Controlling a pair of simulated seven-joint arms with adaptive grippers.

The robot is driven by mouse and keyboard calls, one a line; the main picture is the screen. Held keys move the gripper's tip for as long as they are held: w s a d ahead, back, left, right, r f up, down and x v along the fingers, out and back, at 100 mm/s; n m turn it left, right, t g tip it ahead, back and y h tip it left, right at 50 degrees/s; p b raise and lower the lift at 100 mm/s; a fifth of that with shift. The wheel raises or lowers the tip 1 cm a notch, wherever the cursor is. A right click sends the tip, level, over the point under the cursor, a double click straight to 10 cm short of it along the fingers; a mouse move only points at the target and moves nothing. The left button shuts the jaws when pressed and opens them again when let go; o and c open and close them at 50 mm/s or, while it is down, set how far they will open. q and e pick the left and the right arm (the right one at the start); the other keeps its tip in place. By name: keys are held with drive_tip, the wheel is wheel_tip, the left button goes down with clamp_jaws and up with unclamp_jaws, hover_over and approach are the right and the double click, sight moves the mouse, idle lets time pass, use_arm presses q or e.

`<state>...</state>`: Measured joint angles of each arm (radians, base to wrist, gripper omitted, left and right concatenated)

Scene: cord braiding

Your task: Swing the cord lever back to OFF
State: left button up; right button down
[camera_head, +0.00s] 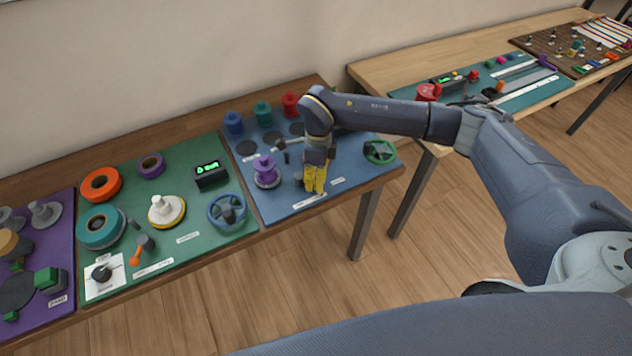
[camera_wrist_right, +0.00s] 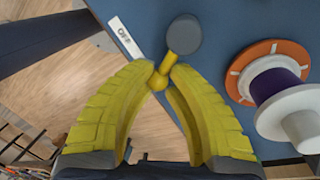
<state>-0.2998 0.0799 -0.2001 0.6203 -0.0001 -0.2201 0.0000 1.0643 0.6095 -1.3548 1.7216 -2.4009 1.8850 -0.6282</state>
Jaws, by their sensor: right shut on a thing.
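The cord lever (camera_wrist_right: 158,80) shows in the right wrist view as a short yellow arm with a rounded end, running from a dark grey round pivot (camera_wrist_right: 184,34). My right gripper (camera_wrist_right: 163,72) is shut on the lever, its yellow fingertips on either side of it. A small white label (camera_wrist_right: 126,38), apparently reading OFF, lies on the blue board close to the pivot. In the head view my right gripper (camera_head: 314,190) points down at the front of the blue board (camera_head: 285,208) and mostly hides the lever. My left gripper is not in view.
A purple spool (camera_head: 265,168) stands just left of the gripper; it also shows close by in the wrist view (camera_wrist_right: 268,85). A green handwheel (camera_head: 380,151) is at the right. Red, teal and blue spools line the back. The table's front edge is near.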

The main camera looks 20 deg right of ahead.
sight(295, 199)
drive_tip(key=shift+s+a, duration=0.1)
drive_tip(key=shift+a, duration=0.05)
drive_tip(key=m, duration=0.1)
drive_tip(key=s+a+m, duration=0.1)
drive_tip(key=m, duration=0.1)
drive_tip(key=shift+a+m+y, duration=0.2)
drive_tip(key=shift+m+y, duration=0.1)
drive_tip(key=m, duration=0.1)
drive_tip(key=a+m, duration=0.1)
drive_tip(key=shift+s+a+m+t, duration=0.1)
drive_tip(key=shift+s+m+t, duration=0.15)
drive_tip(key=shift+m+t, duration=0.15)
drive_tip(key=a+m, duration=0.1)
drive_tip(key=m, duration=0.2)
drive_tip(key=shift+a+t+y, duration=0.3)
drive_tip(key=shift+a, duration=0.05)
drive_tip(key=shift+w+a+m+t, duration=0.15)
drive_tip(key=shift+a+m, duration=0.2)
drive_tip(key=shift+m, duration=0.45)
drive_tip(key=shift+s+a+m+t, duration=0.15)
drive_tip(key=shift+a+m, duration=0.15)
drive_tip(key=shift+m, duration=0.5)
drive_tip(key=shift+w, duration=0.15)
drive_tip(key=shift+a+r, duration=0.1)
drive_tip(key=c, duration=1.3)
unclamp_jaws()
drive_tip(key=shift+o, duration=0.6)
